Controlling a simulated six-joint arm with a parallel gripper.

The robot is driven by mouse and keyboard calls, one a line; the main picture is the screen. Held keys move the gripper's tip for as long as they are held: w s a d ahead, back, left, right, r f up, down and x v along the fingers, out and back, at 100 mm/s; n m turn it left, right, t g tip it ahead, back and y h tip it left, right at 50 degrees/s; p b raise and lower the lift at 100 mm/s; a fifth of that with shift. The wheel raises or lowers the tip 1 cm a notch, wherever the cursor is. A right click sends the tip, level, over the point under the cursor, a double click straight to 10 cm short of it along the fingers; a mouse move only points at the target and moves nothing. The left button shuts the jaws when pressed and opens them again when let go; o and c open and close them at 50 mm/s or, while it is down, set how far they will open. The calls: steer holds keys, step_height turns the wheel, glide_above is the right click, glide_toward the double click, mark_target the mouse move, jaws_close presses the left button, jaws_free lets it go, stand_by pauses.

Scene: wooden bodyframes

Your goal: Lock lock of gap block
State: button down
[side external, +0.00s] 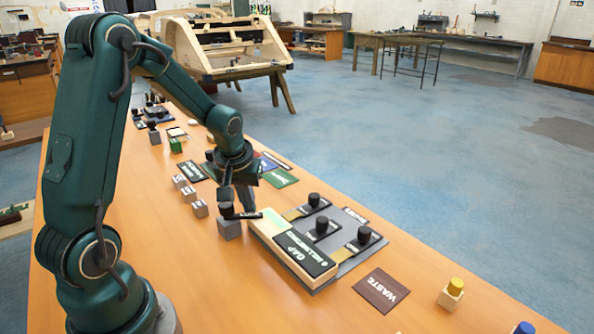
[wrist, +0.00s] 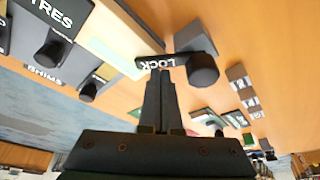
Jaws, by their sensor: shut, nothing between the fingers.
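The gap block (side external: 291,252) is a long pale block with a black top plate reading GAP, lying on the bench. The lock is a grey cube (side external: 229,229) with a black knob (side external: 226,209) on top, standing at the block's left end. Its black lever, marked LOCK (wrist: 157,61), points from the knob toward the block; in the wrist view its tip overlaps the block's pale edge (wrist: 118,35). My gripper (wrist: 160,76) is shut and empty, fingertips right beside the lever; I cannot tell whether they touch. In the side view my gripper (side external: 245,200) is just behind the lever.
A grey plate (side external: 345,222) with several black knobs adjoins the block. A brown WASTE mat (side external: 381,290) and a yellow-topped wooden block (side external: 451,294) are to the right. Bench in front is clear.

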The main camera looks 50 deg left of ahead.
stand_by(0.3)
steer(key=shift+w+a, duration=0.25)
steer(key=shift+a, duration=0.15)
steer(key=shift+w+a, duration=0.45)
steer(key=shift+a, duration=0.2)
steer(key=shift+w+a, duration=0.4)
steer(key=shift+a, duration=0.2)
steer(key=w+v, duration=0.1)
steer(key=v, duration=0.8)
steer(key=f+n, duration=0.1)
steer(key=f, duration=0.1)
steer(key=w+a+f+n, duration=0.1)
steer(key=f, duration=0.2)
steer(key=a+f, duration=0.1)
steer(key=f, duration=0.2)
steer(key=shift+w+n+g+y, duration=0.3)
steer(key=shift+w+n+g, duration=0.1)
steer(key=shift+d+f, duration=0.1)
steer(key=shift+f, duration=0.25)
steer(key=shift+s+d+r, duration=0.1)
steer(key=shift+s+d, duration=0.4)
steer(key=shift+d, duration=0.25)
steer(key=shift+s+d+r, duration=0.1)
steer(key=shift+s+d, duration=0.4)
steer(key=shift+d, duration=0.3)
